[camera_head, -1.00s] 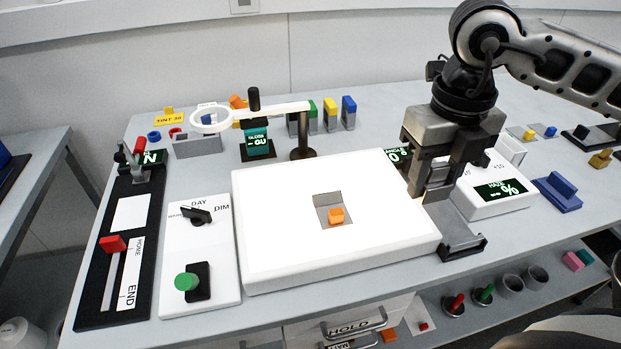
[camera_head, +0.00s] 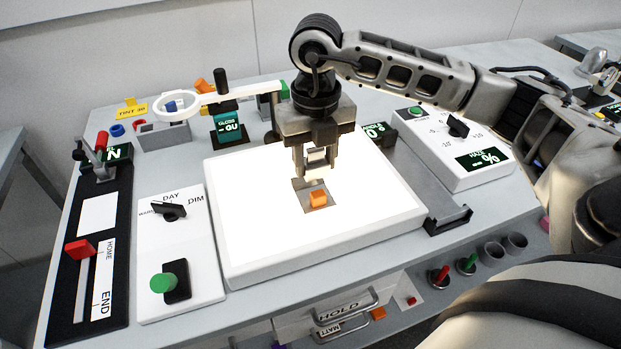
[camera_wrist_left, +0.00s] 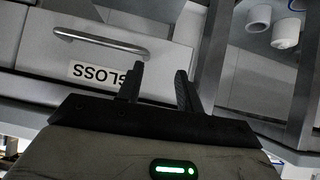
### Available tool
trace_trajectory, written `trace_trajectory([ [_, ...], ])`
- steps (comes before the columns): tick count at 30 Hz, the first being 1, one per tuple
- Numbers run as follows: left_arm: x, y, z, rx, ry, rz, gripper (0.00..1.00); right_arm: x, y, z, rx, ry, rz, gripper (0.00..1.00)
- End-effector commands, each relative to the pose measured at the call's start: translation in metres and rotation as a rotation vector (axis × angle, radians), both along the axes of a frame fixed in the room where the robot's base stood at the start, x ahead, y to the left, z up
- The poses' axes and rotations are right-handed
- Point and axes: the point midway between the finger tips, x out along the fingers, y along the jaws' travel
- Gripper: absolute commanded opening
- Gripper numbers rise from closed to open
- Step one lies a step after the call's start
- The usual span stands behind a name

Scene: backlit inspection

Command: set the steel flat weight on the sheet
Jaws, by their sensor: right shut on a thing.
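The sheet (camera_head: 301,203) is a small grey square lying on the bright white light panel, with an orange block (camera_head: 318,199) on it. My right gripper (camera_head: 311,173) is over the panel, just behind and above the sheet. It is shut on a small grey metallic piece (camera_head: 316,155), apparently the steel flat weight, mostly hidden by the fingers. I cannot tell whether the piece touches anything below. My left gripper (camera_wrist_left: 160,72) shows in the left wrist view, its fingers apart and empty, in front of a drawer marked GLOSS.
The white light panel (camera_head: 250,235) has bare room around the sheet. A ring magnifier on an arm (camera_head: 200,98) stands behind left. A dial box (camera_head: 462,150) is at right, a switch panel (camera_head: 180,235) at left. An empty dark-ended tray (camera_head: 447,220) lies beside the panel.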

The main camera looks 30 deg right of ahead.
Motion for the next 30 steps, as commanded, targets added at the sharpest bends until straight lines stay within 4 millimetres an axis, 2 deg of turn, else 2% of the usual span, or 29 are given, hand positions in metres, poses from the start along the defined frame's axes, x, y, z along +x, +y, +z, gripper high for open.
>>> trace_trajectory([
  [5,0.001,0.0,-0.008,0.0,-0.003,-0.003,0.36,0.009,0.006,-0.015,0.001,0.0,0.002,0.08],
  [9,0.003,0.0,-0.017,-0.002,-0.008,-0.006,0.36,0.007,0.004,-0.039,-0.001,-0.001,0.001,0.08],
  [16,0.005,-0.001,-0.008,-0.003,-0.015,-0.013,0.36,0.007,0.004,-0.039,0.001,-0.002,0.001,0.08],
  [22,0.004,-0.001,-0.013,-0.003,-0.015,-0.014,0.36,0.007,0.004,-0.044,0.001,-0.001,0.001,0.08],
  [23,0.004,-0.002,-0.012,-0.005,-0.015,-0.014,0.36,0.007,0.004,-0.044,0.0,0.0,0.001,0.45],
  [24,0.003,-0.002,-0.012,-0.004,-0.014,-0.014,0.36,0.007,0.004,-0.043,0.0,0.0,0.001,0.56],
  [25,0.003,-0.002,-0.012,-0.004,-0.013,-0.014,0.36,0.007,0.004,-0.043,0.0,0.0,0.001,0.62],
  [30,0.001,-0.002,-0.013,-0.004,-0.009,-0.014,0.36,0.007,0.004,-0.043,0.0,0.0,0.001,0.62],
])
